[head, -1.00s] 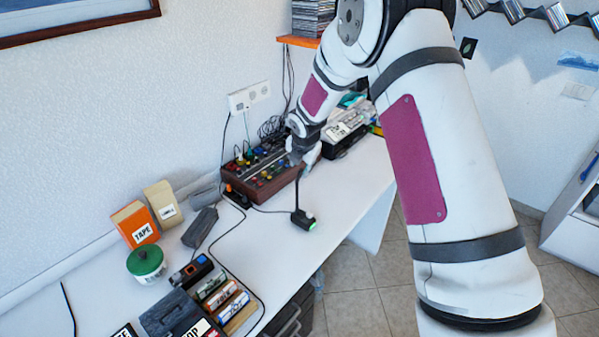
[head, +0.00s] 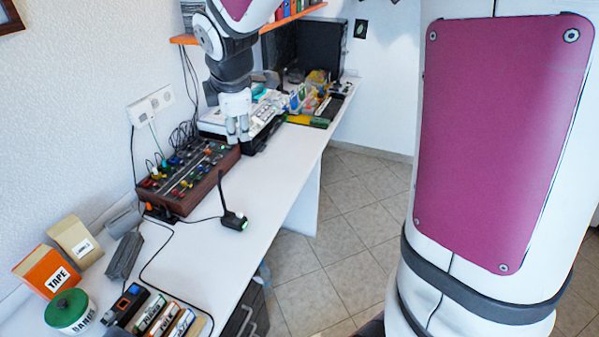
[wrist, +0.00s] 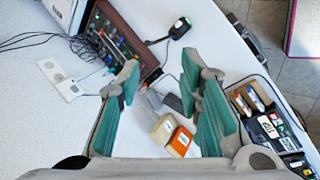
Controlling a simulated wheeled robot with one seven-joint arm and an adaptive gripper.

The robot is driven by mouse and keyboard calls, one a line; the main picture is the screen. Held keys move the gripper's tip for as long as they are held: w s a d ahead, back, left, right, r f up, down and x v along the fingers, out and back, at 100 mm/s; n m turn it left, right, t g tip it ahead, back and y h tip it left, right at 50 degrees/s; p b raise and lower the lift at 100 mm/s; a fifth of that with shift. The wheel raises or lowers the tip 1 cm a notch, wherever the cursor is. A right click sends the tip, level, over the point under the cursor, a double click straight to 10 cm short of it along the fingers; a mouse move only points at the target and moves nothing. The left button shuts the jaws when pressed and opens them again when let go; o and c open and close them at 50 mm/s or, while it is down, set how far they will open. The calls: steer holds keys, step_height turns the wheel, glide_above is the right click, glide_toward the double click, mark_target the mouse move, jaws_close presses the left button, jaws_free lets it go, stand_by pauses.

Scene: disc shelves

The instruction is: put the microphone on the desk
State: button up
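The microphone (head: 233,220) has a black base with a small green light and a thin dark stem. It stands upright on the white desk (head: 215,262), near its front edge, in front of the mixer. Its base also shows at the top of the wrist view (wrist: 180,28). My gripper (head: 238,132) is above and behind the microphone, apart from it, near the mixer and the white keyboard device. In the wrist view my gripper (wrist: 162,82) is open, its green-padded fingers wide apart with nothing between them.
The brown mixer (head: 190,178) with coloured knobs and cables sits against the wall. An orange tape box (head: 47,271), a green-lidded tin (head: 68,312) and small boxes stand at the near left. An orange shelf (head: 190,40) is above. The desk around the microphone is mostly clear.

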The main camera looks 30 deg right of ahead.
steer(key=s+r+m, duration=0.3)
steer(key=s+m, duration=0.4)
steer(key=s, duration=0.6)
steer(key=s+a+r+m+y, duration=0.1)
steer(key=s+r+m, duration=0.1)
steer(key=s+m, duration=0.6)
steer(key=s, duration=0.6)
steer(key=shift+s+a+r+m, duration=0.2)
steer(key=shift+a+r+m, duration=0.1)
steer(key=shift+r, duration=0.1)
